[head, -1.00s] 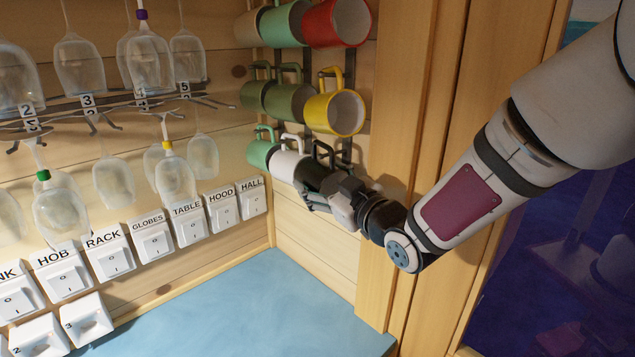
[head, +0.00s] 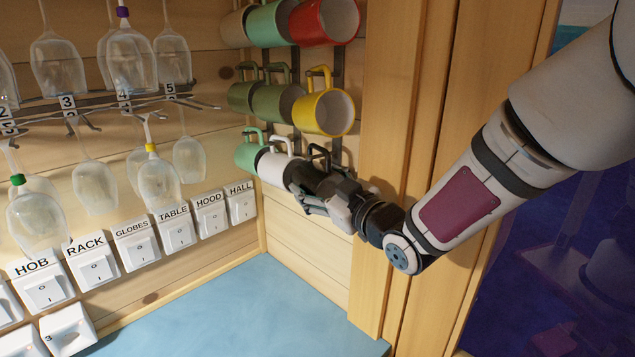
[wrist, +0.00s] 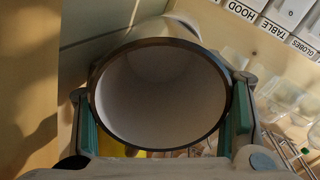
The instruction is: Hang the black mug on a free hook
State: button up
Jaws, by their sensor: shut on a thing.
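The black mug (head: 303,176) is in the bottom row of the mug rack, at its right end, just right of a white mug (head: 273,167). Its handle (head: 318,154) points up near the dark rack strip (head: 336,150). I cannot tell whether the handle is around a hook. My gripper (head: 318,194) is shut on the mug from the right and partly hides it. In the wrist view my gripper's green pads press both sides of the mug. The mug's dark rim (wrist: 160,41) and pale inside fill the middle there.
Green, yellow (head: 324,112) and red (head: 325,22) mugs hang above and left. Stem glasses (head: 158,182) hang from a numbered wire rack at left, over labelled switches (head: 178,232). A wooden post (head: 395,130) stands right of the mugs. The blue counter (head: 250,310) below is clear.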

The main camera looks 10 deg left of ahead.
jog(key=o, duration=1.5)
jog(key=shift+d+f, duration=0.1)
jog(key=shift+d, duration=0.05)
jog(key=p+v, duration=0.1)
jog(key=v, duration=0.5)
jog(key=shift+s+d+p, duration=0.25)
jog(key=shift+s+p, duration=0.1)
jog(key=shift+p, duration=0.05)
dwell(3.1)
jog(key=shift+w+a, duration=0.15)
dwell(0.5)
jog(key=shift+w+a, duration=0.25)
jog(key=shift+a, duration=0.05)
jog(key=shift+w+a+b, duration=0.4)
jog(key=shift+a+b, duration=0.05)
jog(key=shift+a, duration=0.05)
jog(key=shift+w+a, duration=0.25)
